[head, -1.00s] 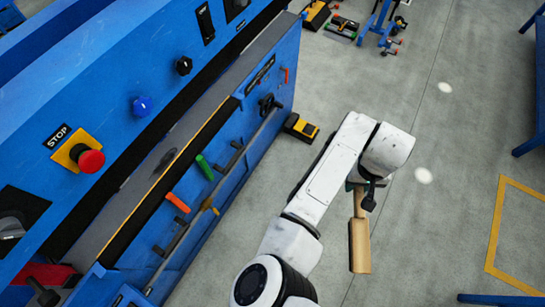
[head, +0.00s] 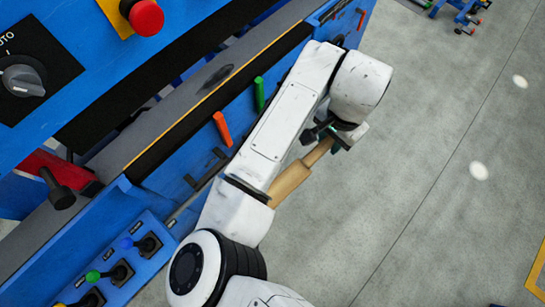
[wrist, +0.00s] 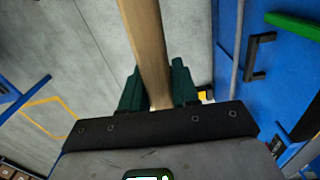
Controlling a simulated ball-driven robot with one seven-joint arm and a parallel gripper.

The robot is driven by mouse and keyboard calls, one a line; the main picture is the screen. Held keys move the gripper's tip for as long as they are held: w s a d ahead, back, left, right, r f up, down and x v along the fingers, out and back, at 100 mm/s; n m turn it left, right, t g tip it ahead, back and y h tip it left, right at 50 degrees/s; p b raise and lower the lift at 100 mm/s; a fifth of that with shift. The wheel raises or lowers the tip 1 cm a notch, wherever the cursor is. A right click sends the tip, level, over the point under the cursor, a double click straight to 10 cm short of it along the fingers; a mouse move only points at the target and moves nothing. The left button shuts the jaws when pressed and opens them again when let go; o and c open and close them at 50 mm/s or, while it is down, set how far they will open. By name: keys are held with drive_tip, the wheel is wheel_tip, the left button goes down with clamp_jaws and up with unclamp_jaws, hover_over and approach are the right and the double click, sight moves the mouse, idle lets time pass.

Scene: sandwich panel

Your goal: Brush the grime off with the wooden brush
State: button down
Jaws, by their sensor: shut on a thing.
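My gripper (head: 332,139) is shut on the wooden brush (head: 291,181), in front of the blue machine. In the wrist view the dark green fingers (wrist: 158,90) stand on both sides of the brush's pale wooden shaft (wrist: 146,45). The shaft runs out of the top of that view, so its far end is hidden there. In the head view my arm covers part of the brush. A dark smudge of grime (head: 217,77) lies on the machine's grey ledge (head: 158,122). The brush is apart from it, to its lower right.
An orange handle (head: 222,129) and a green handle (head: 259,93) stick out from the blue front below the ledge. A red stop button (head: 146,17) and a rotary switch (head: 22,77) are above. Small levers (head: 118,270) sit at lower left.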

drive_tip(key=s+a+r+m+b, duration=0.1)
drive_tip(key=s+a+m+b, duration=0.2)
drive_tip(key=a+m, duration=0.1)
drive_tip(key=s+a+r+m+b, duration=0.1)
drive_tip(key=s+a+m+b, duration=0.2)
drive_tip(key=m, duration=0.3)
drive_tip(key=s+a+r+m+b, duration=0.1)
drive_tip(key=s+a+m+b, duration=0.3)
drive_tip(key=s+a+m, duration=0.1)
drive_tip(key=shift+r+m, duration=0.4)
drive_tip(key=shift+m, duration=0.1)
drive_tip(key=shift+s+a+r+m+b, duration=0.2)
drive_tip(key=shift+s+a+m+b, duration=0.15)
drive_tip(key=shift+s+m, duration=0.2)
drive_tip(key=w+a+f+b, duration=0.3)
drive_tip(key=w+a+f, duration=0.1)
drive_tip(key=w+a, duration=0.8)
drive_tip(key=shift+w+a+f+b, duration=0.15)
drive_tip(key=shift+a+b, duration=0.25)
drive_tip(key=shift+a, duration=1.45)
drive_tip(key=shift+f, duration=0.35)
drive_tip(key=shift+w+d+p, duration=0.45)
drive_tip(key=shift+w+d, duration=0.25)
drive_tip(key=shift+w, duration=0.15)
drive_tip(key=shift+w+d+p, duration=0.4)
drive_tip(key=shift+w+d, duration=0.25)
drive_tip(key=shift+w, duration=0.2)
drive_tip(key=shift+w+d, duration=0.1)
